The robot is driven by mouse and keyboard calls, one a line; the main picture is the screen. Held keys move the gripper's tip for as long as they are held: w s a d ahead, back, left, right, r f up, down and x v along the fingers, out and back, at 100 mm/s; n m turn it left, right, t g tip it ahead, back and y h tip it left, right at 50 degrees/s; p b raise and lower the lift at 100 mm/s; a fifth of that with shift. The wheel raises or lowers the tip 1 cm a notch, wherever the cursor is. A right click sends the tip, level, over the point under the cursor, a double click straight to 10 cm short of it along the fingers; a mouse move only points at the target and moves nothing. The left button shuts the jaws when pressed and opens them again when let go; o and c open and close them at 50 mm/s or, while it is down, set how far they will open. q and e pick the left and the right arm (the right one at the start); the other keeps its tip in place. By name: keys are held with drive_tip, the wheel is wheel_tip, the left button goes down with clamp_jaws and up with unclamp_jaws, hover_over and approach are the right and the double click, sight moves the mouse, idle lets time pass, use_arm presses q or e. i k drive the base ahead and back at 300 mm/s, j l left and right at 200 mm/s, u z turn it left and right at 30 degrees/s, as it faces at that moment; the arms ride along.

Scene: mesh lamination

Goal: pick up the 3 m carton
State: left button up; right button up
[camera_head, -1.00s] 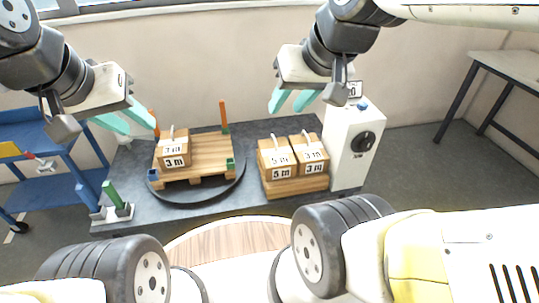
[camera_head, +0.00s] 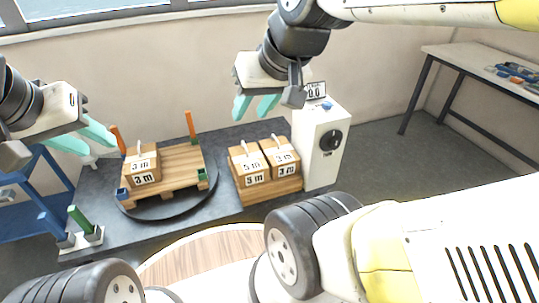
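A 3 m carton (camera_head: 283,158), a brown box with a light handle on top and a white label, sits at the right on a wooden base (camera_head: 272,191). A 5 m carton (camera_head: 248,166) stands close beside it on the left. Another 3 m carton (camera_head: 142,167) is on the left part of the wooden pallet (camera_head: 182,160). My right gripper (camera_head: 254,108) is open and empty, above and behind the carton pair. My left gripper (camera_head: 97,143) is open and empty, left of the pallet carton and apart from it.
The pallet rests on a dark round turntable (camera_head: 160,212) with orange, blue and green corner posts. A white machine (camera_head: 319,150) with a black dial and display stands right of the carton pair. A blue cart (camera_head: 38,205) is at the left. A grey table (camera_head: 470,62) stands far right.

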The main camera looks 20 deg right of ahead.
sight(282, 161)
drive_tip(key=i+z, duration=0.35)
drive_tip(key=i, duration=0.15)
drive_tip(key=i+z, duration=0.4)
drive_tip(key=i, duration=0.15)
